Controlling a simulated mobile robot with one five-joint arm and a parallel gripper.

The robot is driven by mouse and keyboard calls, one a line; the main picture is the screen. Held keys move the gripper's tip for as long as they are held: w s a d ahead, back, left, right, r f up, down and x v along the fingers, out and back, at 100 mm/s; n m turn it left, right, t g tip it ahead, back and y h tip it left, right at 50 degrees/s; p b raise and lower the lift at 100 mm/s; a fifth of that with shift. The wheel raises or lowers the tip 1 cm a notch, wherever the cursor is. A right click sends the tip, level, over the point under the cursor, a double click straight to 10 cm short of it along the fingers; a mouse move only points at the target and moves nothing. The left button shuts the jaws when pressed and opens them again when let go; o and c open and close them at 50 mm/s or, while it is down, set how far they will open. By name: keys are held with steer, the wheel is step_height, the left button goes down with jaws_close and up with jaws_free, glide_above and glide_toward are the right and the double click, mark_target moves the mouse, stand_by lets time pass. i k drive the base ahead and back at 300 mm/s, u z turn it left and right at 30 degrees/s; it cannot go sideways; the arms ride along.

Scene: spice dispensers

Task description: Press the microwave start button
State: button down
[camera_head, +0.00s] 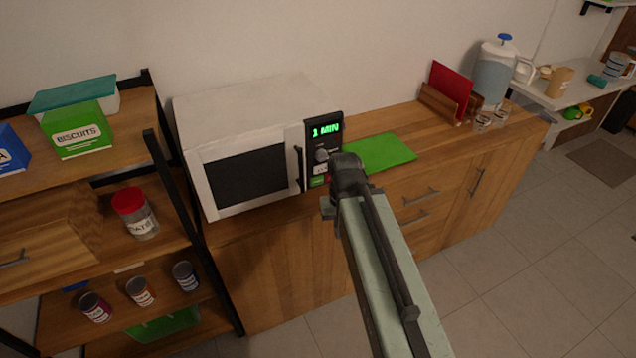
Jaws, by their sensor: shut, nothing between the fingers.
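The white microwave (246,148) stands on the wooden counter with its door closed. Its black control panel (321,143) on the right side shows "1 MIN" in green. A round knob (321,156) sits below the display, and a green start button (318,181) is at the bottom of the panel. My gripper (327,208) is shut and empty, just right of and below the green button in the picture. I cannot tell whether it touches the panel. My wrist covers the panel's lower right edge.
A green mat (380,153) lies on the counter right of the microwave. Farther right are a red board (451,88) in a wooden rack and a water dispenser (494,78). A shelf with a biscuits box (77,132) and several jars stands at left.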

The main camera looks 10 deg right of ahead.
mark_target(319, 180)
steer(key=u, duration=0.65)
steer(key=k, duration=0.95)
steer(key=u, duration=0.8)
steer(key=k, duration=0.45)
steer(key=u, duration=0.15)
steer(key=i, duration=1.1)
steer(key=u, duration=0.6)
